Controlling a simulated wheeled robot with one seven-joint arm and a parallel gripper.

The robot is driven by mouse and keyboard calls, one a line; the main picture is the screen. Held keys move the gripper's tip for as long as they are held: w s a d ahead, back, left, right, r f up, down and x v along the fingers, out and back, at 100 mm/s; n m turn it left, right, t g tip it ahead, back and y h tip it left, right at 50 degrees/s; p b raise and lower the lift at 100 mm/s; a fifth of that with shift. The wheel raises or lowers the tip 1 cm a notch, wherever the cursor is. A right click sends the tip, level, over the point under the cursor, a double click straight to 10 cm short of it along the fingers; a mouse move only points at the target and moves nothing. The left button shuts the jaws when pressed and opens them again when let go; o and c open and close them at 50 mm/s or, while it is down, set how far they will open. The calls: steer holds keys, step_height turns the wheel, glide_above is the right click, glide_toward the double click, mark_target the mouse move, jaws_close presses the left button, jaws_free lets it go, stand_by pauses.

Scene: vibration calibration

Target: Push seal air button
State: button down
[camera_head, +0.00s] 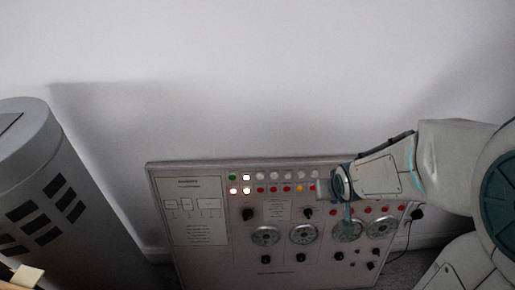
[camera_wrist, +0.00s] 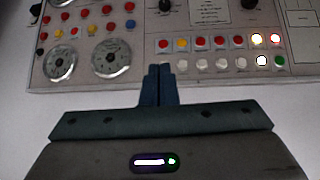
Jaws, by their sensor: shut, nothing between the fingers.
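The control panel (camera_head: 208,255) leans by the wall with rows of small buttons and round gauges. No button label is readable, so I cannot tell which one is seal air. The top row holds a green button (camera_head: 232,177), a lit white one (camera_head: 246,177) and several unlit white ones (camera_head: 274,175). Below is a row with lit, red and yellow (camera_head: 299,188) buttons. My gripper (camera_wrist: 159,70) is shut and empty. In the wrist view, where the panel appears upside down, its tips overlap the end of the white row, beside a white button (camera_wrist: 182,65). Contact cannot be told.
Gauges (camera_head: 265,235) and black knobs (camera_head: 248,213) cover the panel's lower part. More red, yellow and blue buttons (camera_wrist: 129,23) stand on the other side of my fingers. A grey cylinder (camera_head: 50,190) with dark slots stands at the left. The wall above is bare.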

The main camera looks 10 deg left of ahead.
mark_target(246, 177)
steer(key=w+a+f+n+y+b, duration=0.1)
steer(key=w+a+f+y+b, duration=0.2)
steer(key=a+f+y, duration=0.6)
steer(key=s+a+f+y+b, duration=0.1)
steer(key=s+a+y, duration=0.2)
steer(key=a, duration=0.9)
steer(key=shift+s+a+t, duration=0.2)
steer(key=shift+a+t, duration=0.1)
steer(key=shift+t, duration=0.1)
steer(key=w+a+f, duration=0.2)
steer(key=w, duration=0.6)
steer(key=shift+w, duration=0.2)
steer(key=shift+w, duration=0.1)
stand_by(0.6)
steer(key=shift+w+a, duration=0.1)
steer(key=shift+w, duration=0.25)
